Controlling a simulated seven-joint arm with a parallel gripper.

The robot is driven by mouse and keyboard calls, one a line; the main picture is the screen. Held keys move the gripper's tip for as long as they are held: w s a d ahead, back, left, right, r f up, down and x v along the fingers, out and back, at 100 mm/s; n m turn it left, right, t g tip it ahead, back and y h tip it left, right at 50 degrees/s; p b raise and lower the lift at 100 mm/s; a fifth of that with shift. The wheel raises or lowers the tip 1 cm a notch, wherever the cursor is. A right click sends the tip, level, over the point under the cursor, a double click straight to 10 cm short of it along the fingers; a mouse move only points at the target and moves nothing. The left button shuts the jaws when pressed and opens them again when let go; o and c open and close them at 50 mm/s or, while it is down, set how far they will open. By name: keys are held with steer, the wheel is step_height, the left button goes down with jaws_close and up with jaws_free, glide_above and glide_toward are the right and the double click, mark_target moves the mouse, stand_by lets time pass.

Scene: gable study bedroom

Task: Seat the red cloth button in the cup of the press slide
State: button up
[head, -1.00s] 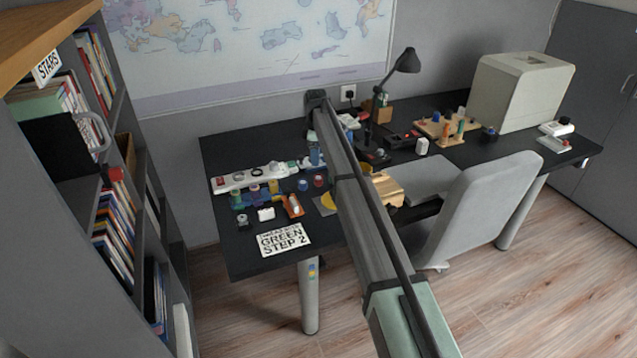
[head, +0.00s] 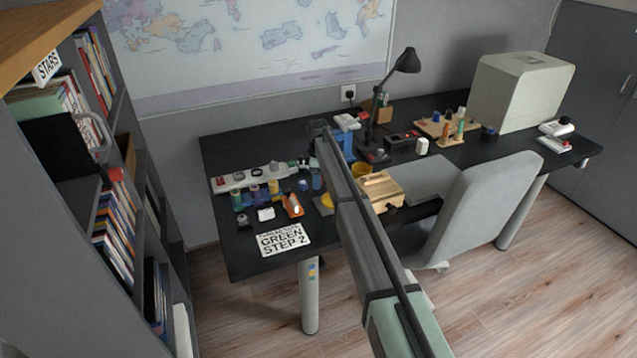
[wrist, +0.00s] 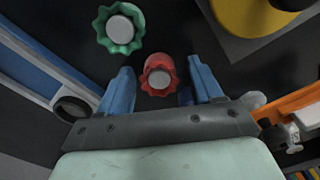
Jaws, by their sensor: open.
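The red button (wrist: 158,75), scalloped with a pale grey round middle, lies between the two blue fingers of my gripper (wrist: 162,88) in the wrist view. The fingers are open, with a gap on each side of it. In the head view my gripper (head: 316,180) is low over the left part of the desk, mostly hidden by my arm, and the red button cannot be made out there. A similar green button (wrist: 120,28) lies beyond it in the wrist view. I cannot clearly identify the press slide or its cup.
A yellow round piece (wrist: 255,14) on a grey plate and an orange object (wrist: 296,100) lie to the right in the wrist view. The dark desk (head: 222,150) holds a pale strip (head: 225,182), a wooden block (head: 381,190), a lamp (head: 407,62) and a printed sign (head: 284,239).

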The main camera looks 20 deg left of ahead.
steer(key=c, duration=1.2)
step_height(320, 180, up, 10)
steer(key=s+d+m, duration=0.6)
steer(key=s+m, duration=0.4)
steer(key=m, duration=0.2)
steer(key=s+d+m, duration=0.3)
steer(key=s+d, duration=0.1)
steer(key=d, duration=1.2)
steer(key=s+d+m, duration=0.3)
steer(key=s+d, duration=0.1)
steer(key=d, duration=1.3)
steer(key=s+d+r+m, duration=0.1)
steer(key=s+d+m, duration=0.2)
steer(key=d, duration=1.3)
steer(key=shift+s+d, duration=0.35)
steer(key=shift+s, duration=0.55)
